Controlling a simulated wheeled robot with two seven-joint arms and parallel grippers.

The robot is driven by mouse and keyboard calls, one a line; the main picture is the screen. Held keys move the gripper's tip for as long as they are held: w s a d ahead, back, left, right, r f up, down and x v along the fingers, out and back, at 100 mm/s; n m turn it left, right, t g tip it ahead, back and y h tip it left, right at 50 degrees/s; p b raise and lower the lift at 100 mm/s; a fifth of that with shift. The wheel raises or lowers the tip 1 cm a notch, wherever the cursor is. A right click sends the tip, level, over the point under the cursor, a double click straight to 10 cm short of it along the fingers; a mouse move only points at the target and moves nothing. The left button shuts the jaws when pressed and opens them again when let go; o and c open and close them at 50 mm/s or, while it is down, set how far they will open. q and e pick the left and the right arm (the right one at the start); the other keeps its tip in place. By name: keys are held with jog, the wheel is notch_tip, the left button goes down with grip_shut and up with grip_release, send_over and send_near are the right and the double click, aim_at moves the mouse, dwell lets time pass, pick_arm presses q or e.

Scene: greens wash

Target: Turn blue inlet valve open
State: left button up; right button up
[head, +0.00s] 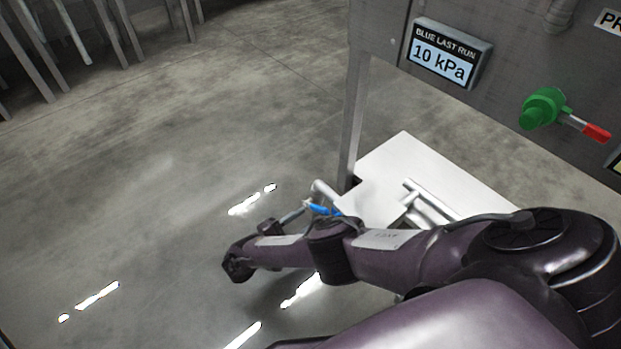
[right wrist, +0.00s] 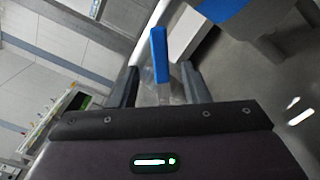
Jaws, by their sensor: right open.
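The blue valve handle (head: 321,210) shows as a small blue bar by a silver pipe (head: 322,189), low beside the steel frame. Most of the valve is hidden behind my right arm in the head view. My right gripper (head: 306,208) is at the handle, largely covered by its own wrist. In the right wrist view the blue handle (right wrist: 159,54) stands upright between the two dark fingers of my right gripper (right wrist: 161,72). The fingers are open, with a visible gap on each side of the handle. My left gripper is not in view.
A display (head: 444,54) on the steel panel reads "BLUE LAST RUN 10 kPa". A green valve (head: 544,107) with a red-tipped handle sits to its right. A white board (head: 404,152) lies low behind my arm. Table legs stand at top left. The floor at left is clear.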

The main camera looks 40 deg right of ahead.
jog(key=shift+s+a, duration=0.15)
jog(key=shift+a, duration=1.45)
